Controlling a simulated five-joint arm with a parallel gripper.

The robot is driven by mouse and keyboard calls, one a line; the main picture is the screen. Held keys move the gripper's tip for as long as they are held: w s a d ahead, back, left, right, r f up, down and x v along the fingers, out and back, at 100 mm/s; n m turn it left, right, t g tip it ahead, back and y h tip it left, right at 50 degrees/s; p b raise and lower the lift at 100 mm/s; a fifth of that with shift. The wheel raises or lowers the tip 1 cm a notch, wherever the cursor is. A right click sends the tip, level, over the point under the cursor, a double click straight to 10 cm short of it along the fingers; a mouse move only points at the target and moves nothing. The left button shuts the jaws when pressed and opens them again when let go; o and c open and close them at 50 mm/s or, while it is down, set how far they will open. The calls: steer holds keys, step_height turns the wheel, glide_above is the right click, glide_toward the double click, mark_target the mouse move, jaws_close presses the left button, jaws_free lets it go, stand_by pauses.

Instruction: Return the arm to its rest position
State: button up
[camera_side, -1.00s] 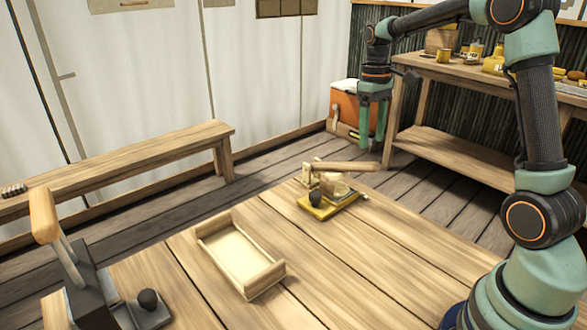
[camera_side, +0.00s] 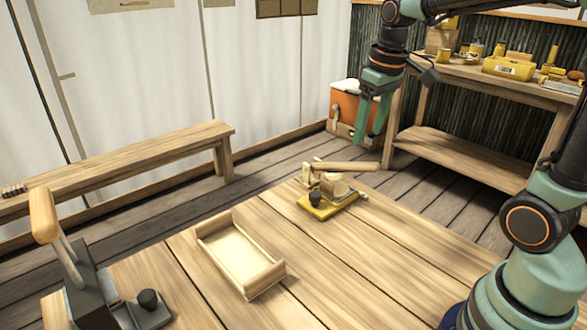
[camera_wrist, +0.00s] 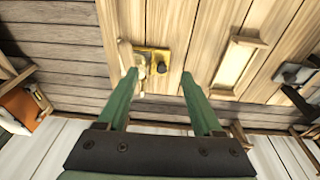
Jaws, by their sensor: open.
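My gripper (camera_side: 369,121) is in the air beyond the far right end of the table, above the floor, in the side view. Its two green fingers (camera_wrist: 160,88) are apart with nothing between them in the wrist view. The wooden table (camera_side: 370,240) lies below and to the front. My arm's base stands at the table's right front corner.
A yellow-based tool with a wooden handle (camera_side: 345,167) sits near the table's far end. A shallow wooden tray (camera_side: 274,278) lies mid-table. A dark device with a wooden handle (camera_side: 43,215) stands front left. A workbench (camera_side: 425,75), an orange box (camera_side: 345,105) and a bench (camera_side: 130,160) stand around.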

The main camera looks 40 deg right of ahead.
steer(key=s+a+f+t, duration=0.1)
steer(key=s+a+t, duration=0.2)
steer(key=s+a, duration=0.4)
steer(key=shift+a+t, duration=0.15)
steer(key=shift+t, duration=0.25)
